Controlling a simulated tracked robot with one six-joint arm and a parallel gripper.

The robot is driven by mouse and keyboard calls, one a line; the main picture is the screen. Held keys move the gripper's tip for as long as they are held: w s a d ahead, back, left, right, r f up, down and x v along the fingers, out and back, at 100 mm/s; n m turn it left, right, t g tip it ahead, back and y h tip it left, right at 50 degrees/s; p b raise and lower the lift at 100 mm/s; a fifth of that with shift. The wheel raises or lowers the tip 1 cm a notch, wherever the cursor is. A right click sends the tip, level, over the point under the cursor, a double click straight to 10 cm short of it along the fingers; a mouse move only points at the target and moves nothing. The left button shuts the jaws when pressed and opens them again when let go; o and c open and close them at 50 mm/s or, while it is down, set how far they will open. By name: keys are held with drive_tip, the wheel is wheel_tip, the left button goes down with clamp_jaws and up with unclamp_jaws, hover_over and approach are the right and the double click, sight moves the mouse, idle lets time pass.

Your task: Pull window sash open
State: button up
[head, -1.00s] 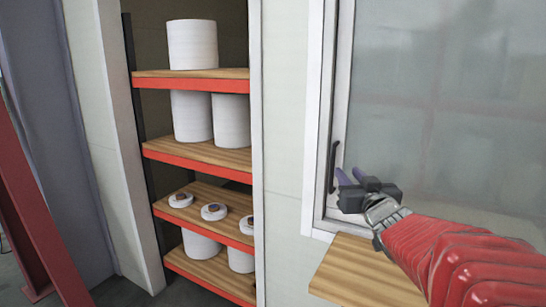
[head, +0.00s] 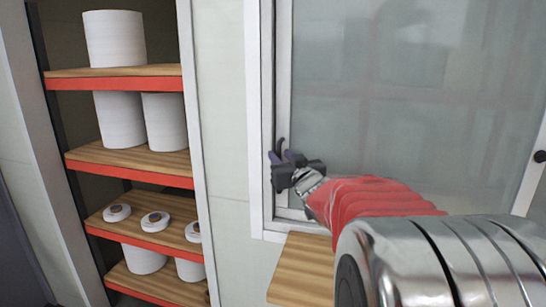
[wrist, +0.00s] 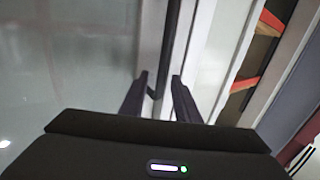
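The window sash (head: 400,120) is a large greyish glass pane in a white frame. Its dark upright handle (head: 280,146) is on the left edge of the sash, and it also shows in the wrist view (wrist: 168,50). My gripper (head: 281,158) is at the handle's lower part and covers some of it in the head view. In the wrist view my two dark fingers (wrist: 159,92) are apart, with the handle's lower end between them. I see gaps beside the handle, so the gripper looks open around it. The sash appears closed against the left jamb.
A wooden ledge (head: 305,268) juts out below the window. To the left, a shelf unit (head: 125,83) with red edges holds white rolls (head: 115,38) and several small spools (head: 155,221). A dark knob (head: 540,156) is at the far right edge.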

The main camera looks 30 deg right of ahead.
drive_tip(key=shift+c, duration=0.5)
clamp_jaws()
